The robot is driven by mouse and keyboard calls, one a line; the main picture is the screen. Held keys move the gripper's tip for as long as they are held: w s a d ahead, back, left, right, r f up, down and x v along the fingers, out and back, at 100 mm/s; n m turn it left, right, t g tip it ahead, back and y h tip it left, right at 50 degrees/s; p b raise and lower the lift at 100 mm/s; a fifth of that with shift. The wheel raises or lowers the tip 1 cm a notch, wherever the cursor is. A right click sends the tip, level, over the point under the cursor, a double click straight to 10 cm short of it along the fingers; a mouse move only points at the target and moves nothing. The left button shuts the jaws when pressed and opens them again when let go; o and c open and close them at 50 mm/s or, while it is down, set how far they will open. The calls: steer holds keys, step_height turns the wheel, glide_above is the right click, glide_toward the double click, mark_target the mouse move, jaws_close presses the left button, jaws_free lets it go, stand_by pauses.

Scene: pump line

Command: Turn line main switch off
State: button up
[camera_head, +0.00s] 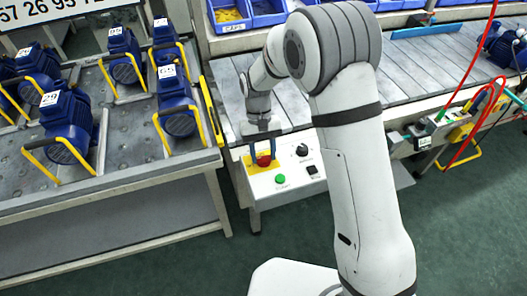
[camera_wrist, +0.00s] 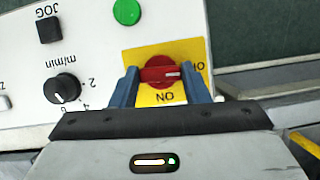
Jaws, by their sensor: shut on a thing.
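The line main switch is a red rotary knob (camera_wrist: 158,68) on a yellow plate (camera_wrist: 190,50), on the white control panel (camera_wrist: 90,85). In the wrist view its handle bar lies sideways, with a white mark at its right end pointing toward a partly hidden "OF" label. The upside-down "ON" label sits below the knob. My gripper (camera_wrist: 160,76) has a blue finger on each side of the handle, shut on it. In the head view my gripper (camera_head: 262,152) comes down from above onto the red knob (camera_head: 263,160).
The panel also carries a green button (camera_head: 280,179), a black speed dial (camera_head: 302,150) and a black JOG button (camera_head: 312,170). A rack (camera_head: 125,145) with blue pumps stands to the left. The roller conveyor (camera_head: 430,62) runs behind, with blue bins (camera_head: 268,12) above.

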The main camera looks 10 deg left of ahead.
steer(key=shift+n, duration=0.6)
steer(key=o, duration=1)
steer(key=v, duration=0.7)
steer(key=shift+a+r, duration=0.25)
steer(key=shift+r, duration=0.15)
